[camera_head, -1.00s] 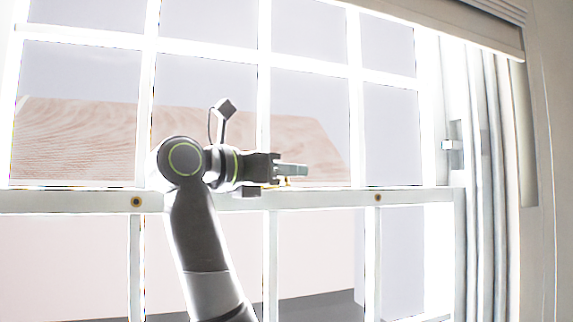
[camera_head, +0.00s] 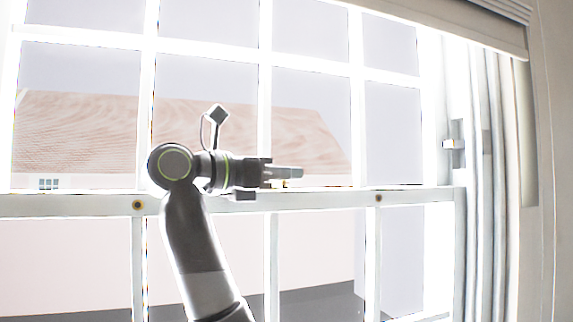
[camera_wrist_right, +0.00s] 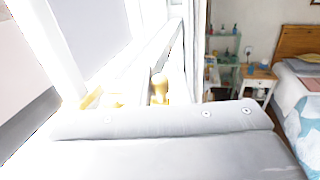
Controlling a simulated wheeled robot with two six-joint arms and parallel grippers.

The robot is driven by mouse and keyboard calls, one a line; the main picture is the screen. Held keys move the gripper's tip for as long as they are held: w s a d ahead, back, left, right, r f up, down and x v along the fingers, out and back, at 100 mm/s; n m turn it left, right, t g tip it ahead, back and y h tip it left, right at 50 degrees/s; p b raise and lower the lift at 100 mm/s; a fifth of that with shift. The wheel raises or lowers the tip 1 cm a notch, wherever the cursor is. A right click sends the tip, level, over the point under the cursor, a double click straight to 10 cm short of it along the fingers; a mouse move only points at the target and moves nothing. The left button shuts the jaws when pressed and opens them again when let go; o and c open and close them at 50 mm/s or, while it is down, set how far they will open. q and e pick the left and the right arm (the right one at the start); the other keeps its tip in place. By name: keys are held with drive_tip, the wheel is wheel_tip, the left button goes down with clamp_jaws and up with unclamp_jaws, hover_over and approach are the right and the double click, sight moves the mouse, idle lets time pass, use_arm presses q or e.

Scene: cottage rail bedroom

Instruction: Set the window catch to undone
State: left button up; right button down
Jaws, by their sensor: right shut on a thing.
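The window catch (camera_wrist_right: 160,88) is brass, with a rounded knob, on the pale rail of the sash window. In the head view only a small gold bit of the catch (camera_head: 284,184) shows, just under my fingers at the middle rail. My right gripper (camera_head: 297,171) reaches in from the left along the top of this rail and is shut on the catch. In the right wrist view my grey gripper (camera_wrist_right: 165,135) fills the foreground and hides the catch's lower part. The lever's exact angle cannot be told. My left gripper is not in view.
The window's middle rail (camera_head: 420,196) runs across the head view, with white glazing bars above and below. Pale curtains (camera_head: 490,200) hang at the right and a blind (camera_head: 470,25) is at the top. A bedside table (camera_wrist_right: 259,78) and bed (camera_wrist_right: 300,85) stand well away.

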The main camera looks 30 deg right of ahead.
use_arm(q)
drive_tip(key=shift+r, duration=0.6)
use_arm(e)
drive_tip(key=shift+a+m+g, duration=0.15)
drive_tip(key=shift+m+g, duration=0.25)
drive_tip(key=shift+g, duration=0.1)
drive_tip(key=c, duration=1.5)
unclamp_jaws()
drive_tip(key=shift+o, duration=0.2)
drive_tip(key=shift+w, duration=0.1)
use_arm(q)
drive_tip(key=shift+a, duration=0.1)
use_arm(e)
drive_tip(key=shift+a, duration=0.15)
